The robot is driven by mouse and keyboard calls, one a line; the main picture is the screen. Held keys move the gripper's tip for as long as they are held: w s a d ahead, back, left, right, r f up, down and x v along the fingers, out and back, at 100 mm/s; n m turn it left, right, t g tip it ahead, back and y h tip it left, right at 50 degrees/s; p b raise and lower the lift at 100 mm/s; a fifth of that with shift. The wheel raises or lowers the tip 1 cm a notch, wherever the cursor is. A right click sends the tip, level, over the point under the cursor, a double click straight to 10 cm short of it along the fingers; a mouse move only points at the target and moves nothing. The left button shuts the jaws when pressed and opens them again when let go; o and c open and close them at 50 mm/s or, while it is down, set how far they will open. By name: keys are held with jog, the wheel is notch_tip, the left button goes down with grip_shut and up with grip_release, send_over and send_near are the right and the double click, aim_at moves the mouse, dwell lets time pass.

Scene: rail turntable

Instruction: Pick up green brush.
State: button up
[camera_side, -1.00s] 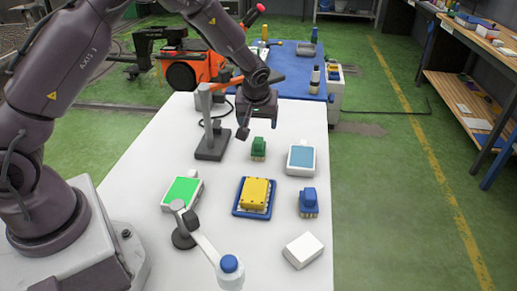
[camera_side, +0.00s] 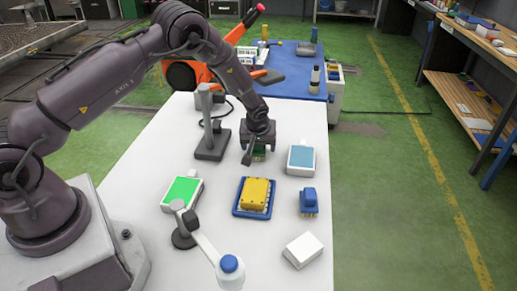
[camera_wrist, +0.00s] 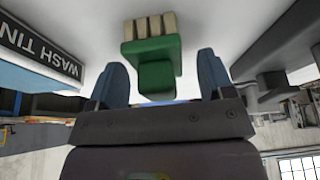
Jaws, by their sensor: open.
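The green brush (camera_wrist: 155,70) shows in the wrist view with its green handle between my two blue-grey fingers and its pale bristles at the top of the picture. A gap shows on both sides of the handle, so nothing grips it. In the side view the green brush (camera_side: 259,156) stands on the white table, mostly hidden by my gripper (camera_side: 257,150), which is low over it. My gripper (camera_wrist: 160,80) is open.
A grey stand (camera_side: 210,147) is close on the left of my gripper. A blue-topped box (camera_side: 301,158) is close on its right. A yellow block (camera_side: 255,194) on a blue tray, a blue brush (camera_side: 308,203) and a white box (camera_side: 303,250) lie nearer the front.

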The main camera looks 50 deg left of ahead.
jog(key=shift+a+f, duration=0.1)
jog(key=shift+f, duration=0.05)
jog(key=c, duration=1)
